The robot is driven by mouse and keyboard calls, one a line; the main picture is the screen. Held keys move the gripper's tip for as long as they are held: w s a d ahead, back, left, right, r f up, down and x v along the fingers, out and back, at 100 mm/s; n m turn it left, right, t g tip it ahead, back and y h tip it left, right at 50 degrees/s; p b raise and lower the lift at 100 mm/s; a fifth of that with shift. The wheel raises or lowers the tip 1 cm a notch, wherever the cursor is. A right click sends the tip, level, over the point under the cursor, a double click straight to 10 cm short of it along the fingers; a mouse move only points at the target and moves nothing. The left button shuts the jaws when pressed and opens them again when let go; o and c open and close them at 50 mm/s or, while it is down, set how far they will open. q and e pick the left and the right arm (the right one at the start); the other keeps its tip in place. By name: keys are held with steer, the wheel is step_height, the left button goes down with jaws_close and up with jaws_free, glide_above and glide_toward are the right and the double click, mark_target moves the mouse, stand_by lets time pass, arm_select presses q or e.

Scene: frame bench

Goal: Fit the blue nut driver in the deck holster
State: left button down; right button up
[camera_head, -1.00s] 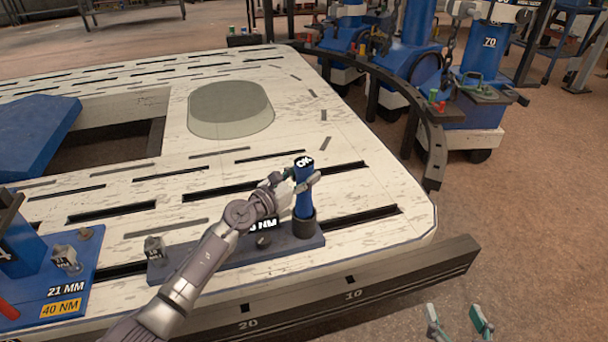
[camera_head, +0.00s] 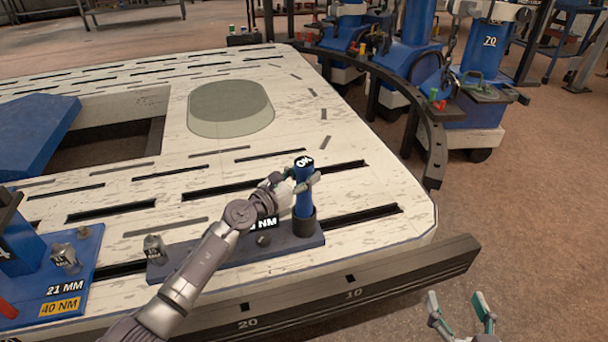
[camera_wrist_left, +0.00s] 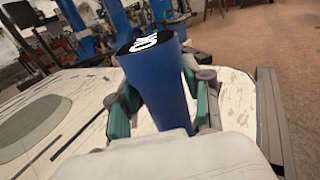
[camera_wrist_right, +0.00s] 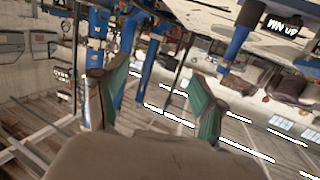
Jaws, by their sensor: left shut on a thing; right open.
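My left gripper (camera_head: 296,186) is shut around the upper part of the driver. In the left wrist view the driver (camera_wrist_left: 158,90) stands between the two green-padded fingers. My right gripper (camera_head: 462,312) is open and empty, low at the right beyond the deck's edge. It also shows open in the right wrist view (camera_wrist_right: 155,100).
A blue panel (camera_head: 70,275) marked 21 MM and 40 NM lies at the left. A dark rail (camera_head: 390,280) runs along the deck's front. A raised grey-green pad (camera_head: 230,108) sits behind.

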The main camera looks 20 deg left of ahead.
arm_select(q)
steer(key=shift+f+b, duration=0.4)
steer(key=shift+b, duration=0.15)
arm_select(e)
steer(key=shift+w+a+r+t+y, duration=0.15)
steer(key=shift+r+t, duration=0.3)
steer(key=shift+r, duration=0.25)
steer(key=shift+a+r+t+y, duration=0.1)
steer(key=shift+r+t+y, duration=0.1)
steer(key=shift+r+t, duration=0.45)
steer(key=shift+w+a+r+t+y, duration=0.15)
steer(key=shift+r+t, duration=0.15)
steer(key=shift+r, duration=0.5)
arm_select(q)
steer(key=shift+f+b, duration=0.55)
steer(key=shift+f, duration=0.05)
arm_select(e)
steer(key=shift+s+a+r+t+y, duration=0.1)
steer(key=shift+s+r+t+y, duration=0.1)
steer(key=shift+r+t, duration=0.45)
steer(key=shift+s+a+r+t+y, duration=0.1)
steer(key=shift+r+t+y, duration=0.2)
steer(key=shift+r, duration=0.55)
steer(key=shift+s+r+t+y, duration=0.1)
steer(key=shift+s+r+t, duration=0.05)
steer(key=shift+r+t, duration=0.5)
